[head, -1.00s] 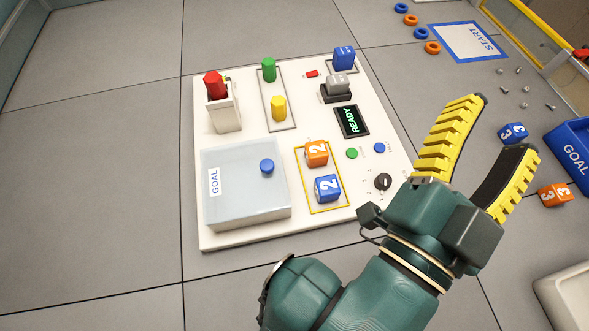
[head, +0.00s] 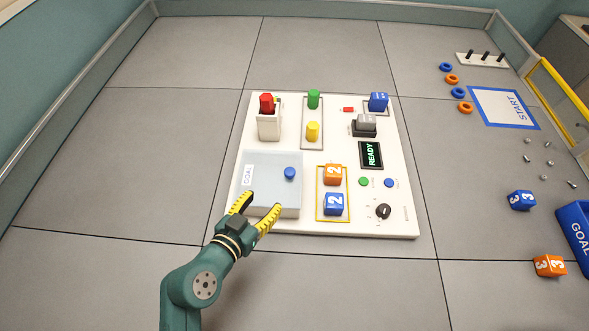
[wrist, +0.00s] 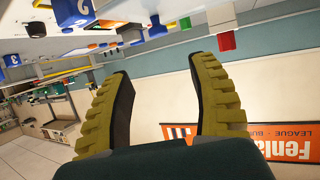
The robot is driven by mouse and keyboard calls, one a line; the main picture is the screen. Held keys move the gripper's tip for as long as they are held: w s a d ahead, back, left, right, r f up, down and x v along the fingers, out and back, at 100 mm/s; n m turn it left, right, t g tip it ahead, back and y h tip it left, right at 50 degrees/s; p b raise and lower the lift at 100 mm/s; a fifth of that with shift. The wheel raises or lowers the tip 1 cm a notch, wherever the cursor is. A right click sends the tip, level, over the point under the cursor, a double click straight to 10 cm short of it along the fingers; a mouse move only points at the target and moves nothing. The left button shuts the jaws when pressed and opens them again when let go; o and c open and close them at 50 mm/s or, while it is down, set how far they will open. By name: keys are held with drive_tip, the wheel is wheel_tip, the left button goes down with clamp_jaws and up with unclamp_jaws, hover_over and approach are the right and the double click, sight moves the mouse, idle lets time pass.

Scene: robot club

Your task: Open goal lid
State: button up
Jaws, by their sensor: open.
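The goal lid (head: 266,172) is a translucent pale blue-grey panel at the front left of the white board. It looks shut, with a white GOAL label (head: 248,175) at its left and a round blue knob (head: 290,173) near its right side. My gripper (head: 259,207) is open and empty at the front edge of the lid, its yellow-ribbed fingers spread. In the head view its fingertips overlap the lid's front edge; whether they touch it I cannot tell. In the wrist view the gripper (wrist: 165,75) is open with nothing between the fingers.
The board (head: 405,222) also bears orange and blue number cubes in a yellow frame (head: 319,196), a READY display (head: 371,155), a black dial (head: 383,211), and red, green and yellow pieces. A blue GOAL bin (head: 575,228) and loose cubes lie at right. The floor at left is clear.

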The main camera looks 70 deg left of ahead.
sight(290, 171)
drive_tip(key=b+x, duration=0.2)
drive_tip(key=x, duration=1.3)
drive_tip(key=shift+w+a+b, duration=0.15)
drive_tip(key=shift+w+b, duration=0.05)
drive_tip(key=shift+b, duration=0.2)
clamp_jaws()
